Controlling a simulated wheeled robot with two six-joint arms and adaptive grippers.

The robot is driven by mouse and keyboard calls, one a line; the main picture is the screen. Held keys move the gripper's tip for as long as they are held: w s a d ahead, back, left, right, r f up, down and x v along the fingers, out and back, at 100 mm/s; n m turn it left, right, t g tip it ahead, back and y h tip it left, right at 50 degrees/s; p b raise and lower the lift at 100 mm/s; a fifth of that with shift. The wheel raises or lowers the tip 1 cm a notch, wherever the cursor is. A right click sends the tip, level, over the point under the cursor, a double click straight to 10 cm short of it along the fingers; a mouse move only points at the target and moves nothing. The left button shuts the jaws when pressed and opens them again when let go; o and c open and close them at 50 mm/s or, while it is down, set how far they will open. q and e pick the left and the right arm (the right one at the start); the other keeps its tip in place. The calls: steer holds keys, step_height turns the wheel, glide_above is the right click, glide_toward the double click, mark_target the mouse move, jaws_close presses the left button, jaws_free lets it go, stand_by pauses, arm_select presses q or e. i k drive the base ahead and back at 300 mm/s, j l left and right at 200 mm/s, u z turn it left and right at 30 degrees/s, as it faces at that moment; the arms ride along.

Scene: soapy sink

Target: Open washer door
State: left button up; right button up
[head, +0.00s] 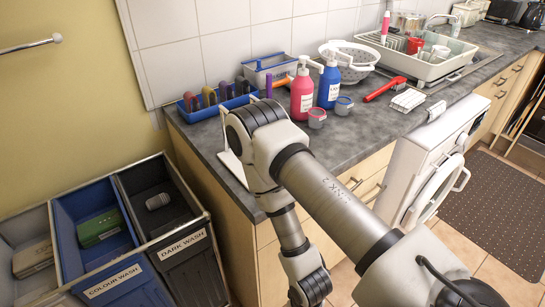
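The white washer (413,160) stands under the counter at the right, partly behind my arm. Its round door (432,192) is on the front, seen at a steep angle, with a curved white rim or handle on its right side. I cannot tell whether the door is fully shut or slightly ajar. One of my arms comes in from the lower right, bends above the counter's left end and drops toward the bottom middle. Its gripper is below the picture. My other gripper is not in view either.
Laundry bins (105,235) stand at the lower left. The counter (352,130) holds a red bottle (302,98), a blue bottle (329,88), a colander (349,60) and a dish rack (425,62). Tiled floor and a dark mat (500,215) lie in front of the washer.

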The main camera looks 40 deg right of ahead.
mark_target(417, 213)
steer(key=z, duration=2.5)
steer(key=i+l+u, duration=0.1)
steer(key=i+l, duration=0.9)
steer(key=i, duration=0.2)
steer(key=i+l, duration=1.05)
steer(key=i+j+u, duration=0.05)
steer(key=i, duration=0.05)
